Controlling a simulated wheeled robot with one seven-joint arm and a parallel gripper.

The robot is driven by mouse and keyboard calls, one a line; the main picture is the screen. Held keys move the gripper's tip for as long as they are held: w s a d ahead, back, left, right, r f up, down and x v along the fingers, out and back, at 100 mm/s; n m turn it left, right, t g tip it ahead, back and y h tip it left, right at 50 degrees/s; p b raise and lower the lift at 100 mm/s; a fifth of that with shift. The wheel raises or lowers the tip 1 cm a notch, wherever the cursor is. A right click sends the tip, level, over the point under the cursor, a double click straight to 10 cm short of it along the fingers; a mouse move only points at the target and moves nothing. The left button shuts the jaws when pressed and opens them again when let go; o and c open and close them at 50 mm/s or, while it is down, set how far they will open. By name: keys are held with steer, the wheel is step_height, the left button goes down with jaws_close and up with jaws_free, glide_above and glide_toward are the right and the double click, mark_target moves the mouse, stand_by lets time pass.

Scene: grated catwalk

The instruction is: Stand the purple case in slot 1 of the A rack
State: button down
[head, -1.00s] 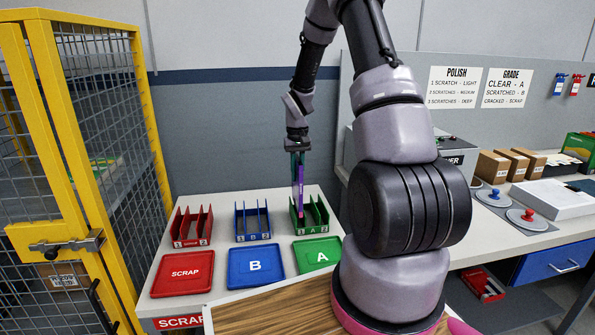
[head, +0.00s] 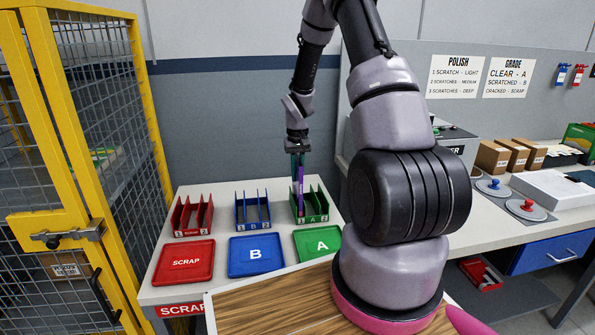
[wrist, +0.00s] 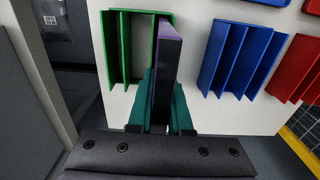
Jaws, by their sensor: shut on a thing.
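My gripper (head: 298,166) has teal fingers and is shut on the purple case (head: 300,187), which it holds upright from above. The case's lower part is down at the left slot of the green A rack (head: 322,207), the side labelled 1. In the wrist view my fingers (wrist: 163,98) grip both sides of the case (wrist: 166,62), which shows a dark edge and a purple face. There it lines up with the slot of the green rack (wrist: 113,50) nearest the blue rack. Whether its bottom touches the slot floor is hidden.
The blue B rack (head: 252,223) and red scrap rack (head: 191,228) stand to the left. Red (head: 184,263), blue (head: 256,256) and green (head: 318,243) trays lie in front. A yellow mesh cage (head: 146,110) is at left, and a workbench (head: 540,215) at right.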

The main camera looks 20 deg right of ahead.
mark_target(297, 158)
steer(key=shift+f, duration=1.15)
steer(key=shift+c, duration=1.8)
jaws_free()
steer(key=shift+r, duration=4)
steer(key=shift+r, duration=0.1)
